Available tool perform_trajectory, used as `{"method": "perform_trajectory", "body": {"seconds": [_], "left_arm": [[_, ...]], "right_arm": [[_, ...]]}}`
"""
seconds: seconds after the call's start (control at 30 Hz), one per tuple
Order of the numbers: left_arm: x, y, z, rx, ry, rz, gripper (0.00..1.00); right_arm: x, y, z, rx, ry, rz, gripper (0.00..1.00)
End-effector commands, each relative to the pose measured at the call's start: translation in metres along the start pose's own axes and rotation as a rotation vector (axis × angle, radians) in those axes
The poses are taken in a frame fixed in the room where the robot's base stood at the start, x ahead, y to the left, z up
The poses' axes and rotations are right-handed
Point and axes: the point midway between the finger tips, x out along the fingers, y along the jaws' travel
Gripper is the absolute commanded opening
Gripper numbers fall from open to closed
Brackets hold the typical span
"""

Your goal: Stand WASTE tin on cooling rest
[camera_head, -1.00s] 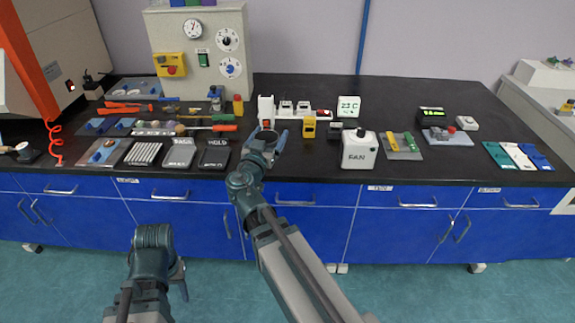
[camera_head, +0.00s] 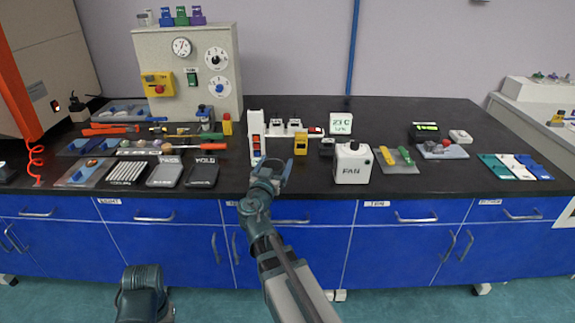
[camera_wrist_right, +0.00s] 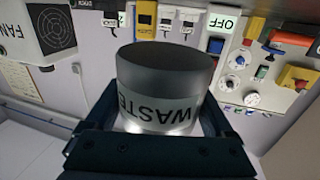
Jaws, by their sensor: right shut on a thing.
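The WASTE tin (camera_wrist_right: 165,85) is a dark grey cylinder with a pale label band, its lettering upside down in the right wrist view. It is between the fingers of my right gripper (camera_wrist_right: 155,150), which is shut on it. In the head view my right gripper (camera_head: 271,174) is at the bench's front edge, right of the dark plates; the tin is hard to make out there. A ribbed metal plate (camera_head: 127,172) lies on the bench at left; I cannot tell whether it is the cooling rest. My left arm shows low in the head view, but its gripper does not.
A white upright switch box (camera_head: 256,137) stands behind my right gripper, with a yellow device (camera_head: 300,143) and the FAN box (camera_head: 352,164) to the right.

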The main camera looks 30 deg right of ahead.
Motion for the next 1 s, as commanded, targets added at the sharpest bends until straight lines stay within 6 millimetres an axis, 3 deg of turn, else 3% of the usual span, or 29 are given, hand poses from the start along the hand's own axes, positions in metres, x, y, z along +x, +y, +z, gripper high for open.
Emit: {"method": "perform_trajectory", "body": {"seconds": [0.1, 0.33, 0.67, 1.0], "left_arm": [[0.004, 0.0, 0.0, 0.0, 0.0, 0.0, 0.5], [0.007, 0.001, 0.0, 0.0, 0.0, 0.0, 0.5], [0.009, 0.001, -0.001, 0.0, 0.0, 0.0, 0.5], [0.044, 0.004, -0.003, 0.0, 0.0, 0.0, 0.5]], "right_arm": [[0.034, 0.009, 0.004, 0.0, 0.0, 0.004, 0.27], [0.071, 0.02, 0.007, 0.0, 0.0, 0.001, 0.27], [0.078, 0.023, 0.009, 0.0, 0.0, -0.001, 0.27], [0.078, 0.023, 0.044, 0.0, 0.0, -0.001, 0.27]]}}
